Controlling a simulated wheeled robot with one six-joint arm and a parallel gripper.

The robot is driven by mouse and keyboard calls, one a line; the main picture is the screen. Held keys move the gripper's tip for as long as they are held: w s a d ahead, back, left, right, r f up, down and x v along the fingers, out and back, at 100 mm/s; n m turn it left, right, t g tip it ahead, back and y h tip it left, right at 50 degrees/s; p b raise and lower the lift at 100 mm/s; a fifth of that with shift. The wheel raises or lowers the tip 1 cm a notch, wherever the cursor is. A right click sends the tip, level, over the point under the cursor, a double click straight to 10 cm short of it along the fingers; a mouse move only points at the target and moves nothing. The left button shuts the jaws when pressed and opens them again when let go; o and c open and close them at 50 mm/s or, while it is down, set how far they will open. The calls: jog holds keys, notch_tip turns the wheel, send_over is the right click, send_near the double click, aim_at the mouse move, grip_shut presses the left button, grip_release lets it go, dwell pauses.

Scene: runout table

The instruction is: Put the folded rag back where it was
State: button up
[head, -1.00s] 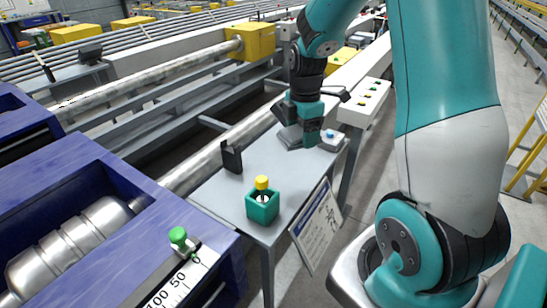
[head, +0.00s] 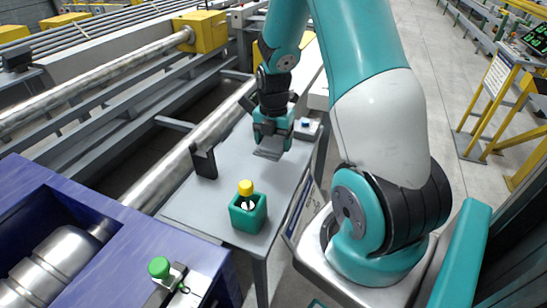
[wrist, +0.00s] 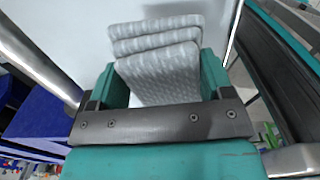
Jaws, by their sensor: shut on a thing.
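The folded rag (head: 268,153) is grey and layered. In the wrist view the rag (wrist: 158,68) shows a pale woven pattern and several folds, pinched between my two teal fingers. My gripper (head: 271,146) is shut on it and points down over the far half of the grey table (head: 222,203). The rag sticks out from the fingers toward the near side. I cannot tell whether its underside touches the tabletop. My gripper hides part of the rag and the table behind it.
A teal holder (head: 248,214) with a yellow-topped item stands at the table's near end. A black upright block (head: 204,161) is at the left edge. A small box with a blue button (head: 306,127) sits right of my gripper. The middle of the tabletop is clear.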

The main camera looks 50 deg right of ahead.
aim_at(274, 163)
jog(key=shift+f, duration=2.95)
jog(key=shift+f, duration=0.15)
jog(key=o, duration=1)
jog(key=shift+c, duration=0.2)
